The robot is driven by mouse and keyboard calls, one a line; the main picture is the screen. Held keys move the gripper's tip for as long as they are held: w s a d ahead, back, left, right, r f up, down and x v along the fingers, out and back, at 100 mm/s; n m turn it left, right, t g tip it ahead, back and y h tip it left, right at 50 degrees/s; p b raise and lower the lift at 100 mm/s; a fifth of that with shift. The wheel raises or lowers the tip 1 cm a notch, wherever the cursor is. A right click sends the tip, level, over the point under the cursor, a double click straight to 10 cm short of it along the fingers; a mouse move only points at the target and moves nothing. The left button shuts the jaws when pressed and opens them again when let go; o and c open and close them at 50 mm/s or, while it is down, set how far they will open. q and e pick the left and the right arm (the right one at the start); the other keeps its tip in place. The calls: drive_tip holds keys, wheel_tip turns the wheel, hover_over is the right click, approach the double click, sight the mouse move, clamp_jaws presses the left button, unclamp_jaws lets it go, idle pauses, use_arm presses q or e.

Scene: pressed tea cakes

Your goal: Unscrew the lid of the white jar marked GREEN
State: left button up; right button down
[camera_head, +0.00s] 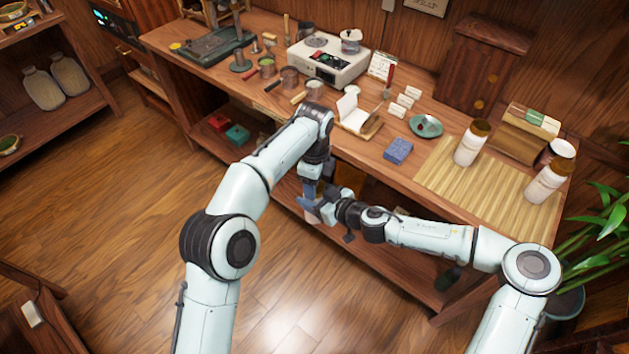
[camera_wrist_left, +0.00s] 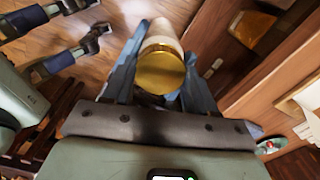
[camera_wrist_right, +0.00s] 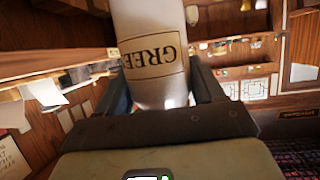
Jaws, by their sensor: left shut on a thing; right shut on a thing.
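A white jar (camera_wrist_right: 155,40) with a label reading GREE, the rest cut off, stands between the fingers of my right gripper (camera_wrist_right: 163,85) in the right wrist view. Its label is upside down there. In the left wrist view, a gold lid (camera_wrist_left: 161,70) is between the fingers of my left gripper (camera_wrist_left: 160,60), and the pale jar body shows beyond it. I cannot tell how far the lid is turned. In the head view, my left gripper (camera_head: 312,203) and right gripper (camera_head: 340,215) meet in front of the workbench. The jar is mostly hidden there.
The workbench (camera_head: 350,150) runs behind the grippers. Two white jars with brown lids, one (camera_head: 470,143) and another (camera_head: 546,181), stand on a bamboo mat (camera_head: 445,178). A lower shelf is close behind the grippers.

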use_arm(q)
drive_tip(key=n, duration=0.3)
drive_tip(key=o, duration=1.2)
drive_tip(key=shift+c, duration=0.2)
